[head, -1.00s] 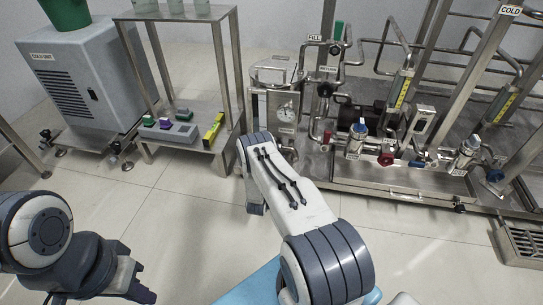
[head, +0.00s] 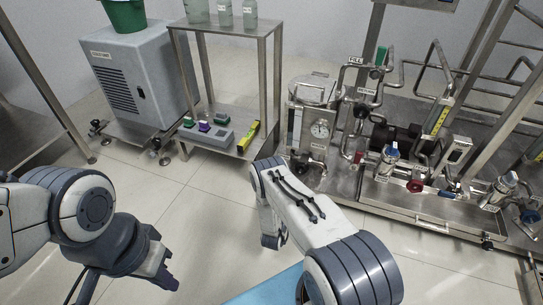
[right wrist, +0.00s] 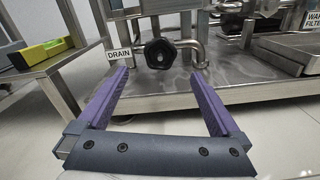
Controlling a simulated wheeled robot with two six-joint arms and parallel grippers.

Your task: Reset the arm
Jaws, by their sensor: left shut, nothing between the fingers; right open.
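My left gripper (head: 160,272) is at the lower left of the head view, shut, with nothing seen between its fingers. It hangs over bare floor. My right arm (head: 310,220) reaches forward from the bottom middle of the head view, and its gripper is hidden there behind the arm. In the right wrist view my right gripper (right wrist: 165,95) has its two purple fingers wide apart and empty. Beyond them is a black knob (right wrist: 160,54) beside a DRAIN label (right wrist: 119,56); the knob appears apart from the fingers.
The steel piping skid (head: 420,200) with valves and a gauge stands at the right. A steel shelf (head: 262,140) holds bottles above and a yellow level (head: 248,137) below. A grey cabinet (head: 145,85) carries a green bucket (head: 124,14). Floor (head: 205,210) between is clear.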

